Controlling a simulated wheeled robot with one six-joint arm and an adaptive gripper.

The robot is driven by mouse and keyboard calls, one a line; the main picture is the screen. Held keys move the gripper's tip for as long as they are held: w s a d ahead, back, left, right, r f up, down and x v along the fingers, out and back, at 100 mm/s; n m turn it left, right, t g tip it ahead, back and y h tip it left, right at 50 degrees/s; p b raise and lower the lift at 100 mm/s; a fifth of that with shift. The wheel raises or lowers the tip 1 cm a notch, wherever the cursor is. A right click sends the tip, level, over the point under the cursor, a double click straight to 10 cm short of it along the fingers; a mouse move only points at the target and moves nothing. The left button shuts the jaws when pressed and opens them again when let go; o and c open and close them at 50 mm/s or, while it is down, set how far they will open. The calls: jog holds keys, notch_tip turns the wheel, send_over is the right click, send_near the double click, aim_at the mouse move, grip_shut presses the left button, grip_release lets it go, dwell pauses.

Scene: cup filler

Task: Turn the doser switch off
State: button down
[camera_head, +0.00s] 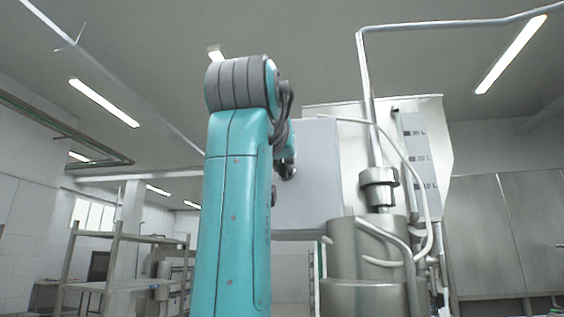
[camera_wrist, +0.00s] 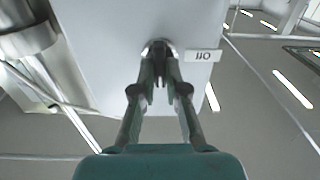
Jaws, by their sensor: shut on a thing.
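A white label (camera_wrist: 203,56) that appears to read OFF upside down sits just right of the knob.
A steel doser machine (camera_head: 370,262) with pipes and a large hopper (camera_head: 432,150) stands right of the box. A metal shelf rack (camera_head: 125,240) is at the left. Steel cabinets (camera_head: 510,230) line the far right.

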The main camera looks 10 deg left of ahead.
jog(key=n, duration=1.7)
jog(key=shift+a+f, duration=0.3)
jog(key=shift+n, duration=0.4)
jog(key=c, duration=1.2)
grip_release()
